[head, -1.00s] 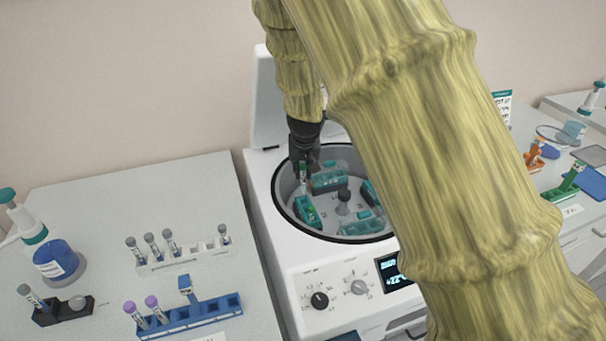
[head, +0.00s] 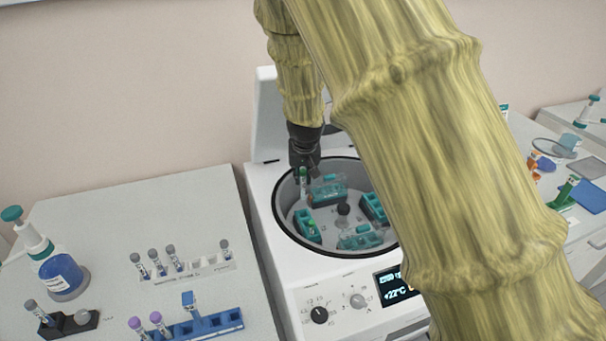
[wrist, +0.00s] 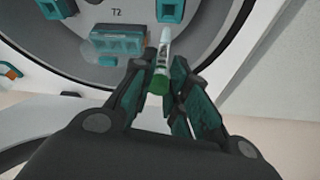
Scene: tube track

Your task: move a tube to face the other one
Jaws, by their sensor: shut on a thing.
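My gripper (head: 303,172) is shut on a green-capped tube (head: 303,183) and holds it above the left part of the open centrifuge bowl. In the wrist view the held tube (wrist: 162,62) sits between the fingers, its green cap nearest my palm, its clear body pointing towards the rotor. Another green-capped tube (head: 310,227) stands in the left teal bucket (head: 303,235) of the rotor. A back bucket (head: 328,190) is beside the gripper. Front (head: 360,238) and right (head: 373,207) buckets also show. My arm hides the right rim of the bowl.
The centrifuge (head: 285,270) has its lid raised behind the bowl. The left bench holds a white rack (head: 190,270) with grey-capped tubes, a blue rack (head: 205,325) with purple-capped tubes, and a blue bottle (head: 62,275). The rotor's centre knob (head: 343,209) stands up.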

